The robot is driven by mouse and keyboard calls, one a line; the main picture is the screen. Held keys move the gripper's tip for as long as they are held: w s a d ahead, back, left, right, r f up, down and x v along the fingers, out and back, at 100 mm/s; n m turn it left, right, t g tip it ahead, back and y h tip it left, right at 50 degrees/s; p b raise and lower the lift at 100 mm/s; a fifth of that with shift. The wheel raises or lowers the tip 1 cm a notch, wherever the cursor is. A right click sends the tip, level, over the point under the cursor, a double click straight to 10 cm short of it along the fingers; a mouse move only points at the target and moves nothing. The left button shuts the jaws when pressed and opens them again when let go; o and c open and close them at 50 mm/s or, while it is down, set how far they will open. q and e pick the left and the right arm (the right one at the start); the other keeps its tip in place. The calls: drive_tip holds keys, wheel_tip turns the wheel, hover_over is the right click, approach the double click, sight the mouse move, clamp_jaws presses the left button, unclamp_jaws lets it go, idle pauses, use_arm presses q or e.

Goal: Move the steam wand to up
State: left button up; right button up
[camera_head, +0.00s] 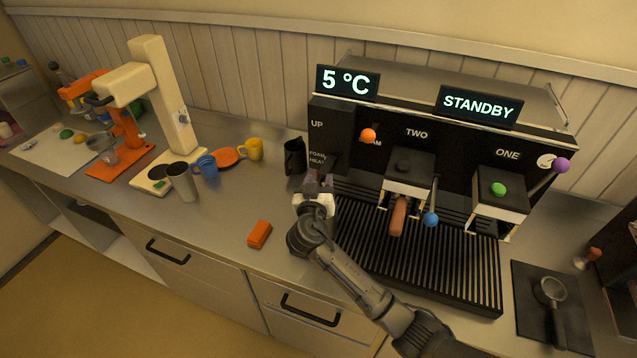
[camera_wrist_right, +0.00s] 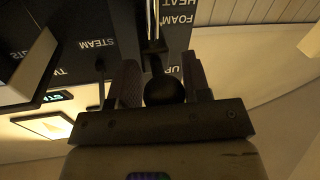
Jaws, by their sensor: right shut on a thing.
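The coffee machine (camera_head: 410,120) stands against the back wall. A panel with UP, FOAM and HEAT labels (camera_head: 317,124) is at its left end. My right gripper (camera_head: 320,180) is in front of and below this panel. In the right wrist view my right gripper (camera_wrist_right: 160,78) is shut on the black ball end (camera_wrist_right: 165,92) of the steam wand (camera_wrist_right: 153,20). The thin metal wand runs from the ball toward the labelled panel. In the head view the wand is too small or hidden to make out. My left gripper is not in view.
A black pitcher (camera_head: 294,157) stands just left of my right gripper. An orange block (camera_head: 259,234) lies at the counter's front. The slatted drip tray (camera_head: 420,262) and portafilter handle (camera_head: 398,215) are to the right. Cups and a cream-coloured machine (camera_head: 170,95) stand further left.

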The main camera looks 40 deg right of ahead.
drive_tip(key=r+p, duration=0.1)
drive_tip(key=r, duration=0.2)
drive_tip(key=r+p, duration=0.1)
drive_tip(key=r, duration=0.2)
drive_tip(key=r+p, duration=0.1)
drive_tip(key=r, duration=0.3)
drive_tip(key=shift+w+a+r, duration=0.1)
drive_tip(key=shift+a, duration=0.15)
drive_tip(key=shift+c, duration=0.3)
drive_tip(key=shift+r, duration=0.25)
drive_tip(key=o, duration=1.1)
drive_tip(key=shift+w+a+r, duration=0.1)
drive_tip(key=shift+w+a, duration=0.05)
